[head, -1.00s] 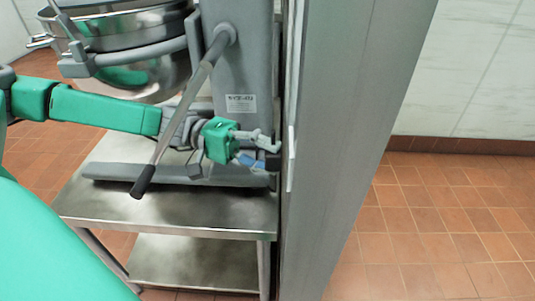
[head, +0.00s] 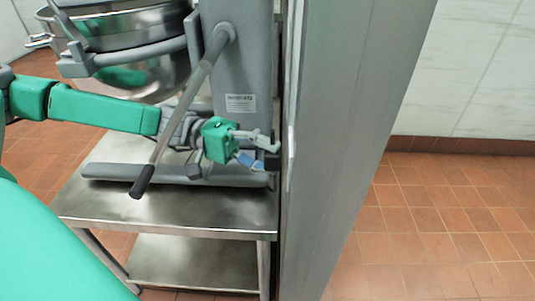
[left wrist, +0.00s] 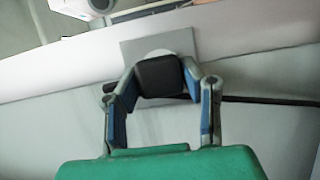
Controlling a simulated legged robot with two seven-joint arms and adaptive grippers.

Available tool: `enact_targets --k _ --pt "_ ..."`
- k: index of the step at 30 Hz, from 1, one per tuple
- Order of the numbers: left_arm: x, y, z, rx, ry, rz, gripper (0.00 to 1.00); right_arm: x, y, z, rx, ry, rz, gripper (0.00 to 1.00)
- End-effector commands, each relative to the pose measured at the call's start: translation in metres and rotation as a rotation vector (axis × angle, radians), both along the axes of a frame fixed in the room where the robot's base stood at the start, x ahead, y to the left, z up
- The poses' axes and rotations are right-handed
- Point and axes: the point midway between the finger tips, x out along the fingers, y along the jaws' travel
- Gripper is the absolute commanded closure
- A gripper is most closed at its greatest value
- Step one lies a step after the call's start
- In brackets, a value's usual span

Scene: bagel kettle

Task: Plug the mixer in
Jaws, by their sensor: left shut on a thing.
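The mixer (head: 240,70) is a large grey machine with a steel bowl (head: 130,65) and a long lever. It stands on a steel table (head: 235,212). My left gripper (head: 268,155) reaches past the lever to the side of the tall grey panel. In the left wrist view my left gripper (left wrist: 162,90) is shut on a black plug (left wrist: 160,76). The plug is in front of a square grey outlet plate (left wrist: 190,45) with a round pale centre. I cannot tell how deep the plug sits in it. My right gripper is not in view.
The tall grey panel (head: 350,130) rises right beside the table. A dark cord (left wrist: 270,101) runs right from the plug in the left wrist view. The lever (head: 185,115) hangs in front of my left forearm. Open tiled floor (head: 440,220) lies to the right.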

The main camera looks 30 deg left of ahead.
Motion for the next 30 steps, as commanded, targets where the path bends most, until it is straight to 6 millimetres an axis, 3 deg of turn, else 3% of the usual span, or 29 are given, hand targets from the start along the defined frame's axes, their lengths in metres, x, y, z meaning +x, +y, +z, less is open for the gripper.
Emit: enact_targets --k 22,23,24,30 --pt "0.0063 -0.0099 -0.0001 0.000 -0.001 0.000 0.91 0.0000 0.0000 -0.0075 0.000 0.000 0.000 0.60" --pt "0.0063 -0.0098 0.0001 0.000 -0.001 0.000 0.59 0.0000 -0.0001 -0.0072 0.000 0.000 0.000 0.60" --pt "0.0062 -0.0096 0.0003 0.000 -0.001 0.000 0.45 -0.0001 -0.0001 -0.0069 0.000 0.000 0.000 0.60" --pt "0.0061 -0.0095 0.0003 0.000 -0.001 0.000 0.41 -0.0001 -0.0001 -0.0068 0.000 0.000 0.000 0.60"
